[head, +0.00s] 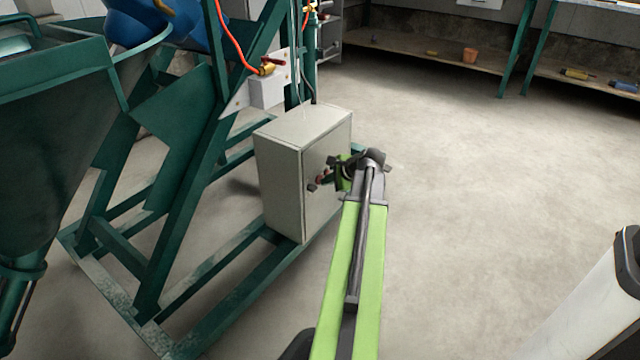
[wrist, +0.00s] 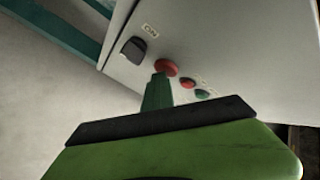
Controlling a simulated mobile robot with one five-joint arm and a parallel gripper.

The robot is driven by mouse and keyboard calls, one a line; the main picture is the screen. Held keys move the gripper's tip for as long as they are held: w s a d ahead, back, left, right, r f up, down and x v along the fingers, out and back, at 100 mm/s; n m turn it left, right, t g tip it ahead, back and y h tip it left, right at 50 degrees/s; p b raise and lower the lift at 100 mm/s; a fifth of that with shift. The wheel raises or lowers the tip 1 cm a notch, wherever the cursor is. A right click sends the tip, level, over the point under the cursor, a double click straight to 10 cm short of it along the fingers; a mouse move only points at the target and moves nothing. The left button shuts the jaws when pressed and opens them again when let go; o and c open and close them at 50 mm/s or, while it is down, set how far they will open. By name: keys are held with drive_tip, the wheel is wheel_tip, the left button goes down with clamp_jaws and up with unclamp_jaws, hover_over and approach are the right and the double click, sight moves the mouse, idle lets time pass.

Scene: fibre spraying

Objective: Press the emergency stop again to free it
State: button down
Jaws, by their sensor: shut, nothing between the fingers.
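The emergency stop is a red mushroom button (wrist: 166,67) on the front of a grey control box (wrist: 215,45) in the wrist view. My gripper (wrist: 160,80) is shut and empty, with its dark green tip right at the lower edge of the red button. I cannot tell whether it touches. In the head view the grey box (head: 278,170) stands on the green frame, and my gripper (head: 326,176) reaches its door from the right. The button is small and partly hidden there by my gripper.
A black rotary switch (wrist: 133,49) sits left of the red button. A smaller red button (wrist: 187,83) and a green button (wrist: 202,94) sit to its lower right. The green machine frame (head: 185,190) stands left of the box. The floor (head: 480,170) to the right is clear.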

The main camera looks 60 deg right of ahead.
idle(0.3)
drive_tip(key=shift+s, duration=0.3)
drive_tip(key=s, duration=0.6)
idle(0.3)
idle(0.3)
drive_tip(key=shift+s+a, duration=0.1)
drive_tip(key=shift+s, duration=0.05)
